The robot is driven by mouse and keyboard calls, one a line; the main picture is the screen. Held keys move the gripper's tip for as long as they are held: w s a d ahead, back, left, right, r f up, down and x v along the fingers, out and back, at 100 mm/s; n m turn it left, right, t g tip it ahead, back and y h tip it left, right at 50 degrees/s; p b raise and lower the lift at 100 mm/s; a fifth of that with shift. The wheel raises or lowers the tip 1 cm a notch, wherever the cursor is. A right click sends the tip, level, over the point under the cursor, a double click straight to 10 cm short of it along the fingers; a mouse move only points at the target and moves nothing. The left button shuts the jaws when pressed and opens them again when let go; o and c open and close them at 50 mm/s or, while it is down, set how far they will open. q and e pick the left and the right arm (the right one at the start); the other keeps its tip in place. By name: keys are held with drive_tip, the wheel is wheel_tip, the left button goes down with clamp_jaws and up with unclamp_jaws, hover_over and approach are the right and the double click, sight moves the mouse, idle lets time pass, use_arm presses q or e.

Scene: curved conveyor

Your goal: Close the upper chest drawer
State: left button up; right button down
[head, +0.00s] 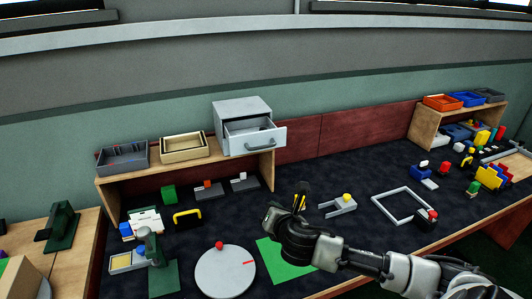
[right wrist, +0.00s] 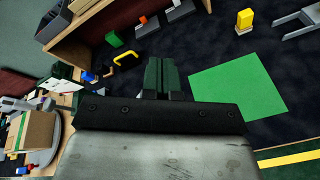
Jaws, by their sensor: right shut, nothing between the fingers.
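A light grey chest (head: 238,108) stands on top of the wooden shelf at the back left. Its drawer (head: 262,142), with a grey handle on the front, is pulled out toward me, and a dark thing shows inside it. My right gripper (head: 301,194) is over the dark mat, below and right of the drawer and apart from it. In the right wrist view its two fingers (right wrist: 163,76) are together with nothing held. The chest is not seen in that view. My left gripper is not in view.
The wooden shelf (head: 107,190) carries a dark tray (head: 122,168) and a beige tray (head: 184,157) left of the chest. A white turntable (head: 222,280), a green sheet (head: 275,256) and a white frame (head: 384,198) lie on the work surface. The space before the drawer looks clear.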

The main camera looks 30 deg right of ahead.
drive_tip(key=w+d+r+n+t, duration=0.2)
drive_tip(key=w+d+r+n, duration=0.3)
drive_tip(key=d+r+n, duration=0.15)
drive_tip(key=p, duration=0.3)
approach(254, 134)
wheel_tip(254, 134, down, 5)
drive_tip(key=w+d, duration=0.3)
drive_tip(key=shift+a, duration=0.2)
drive_tip(key=shift+r, duration=0.1)
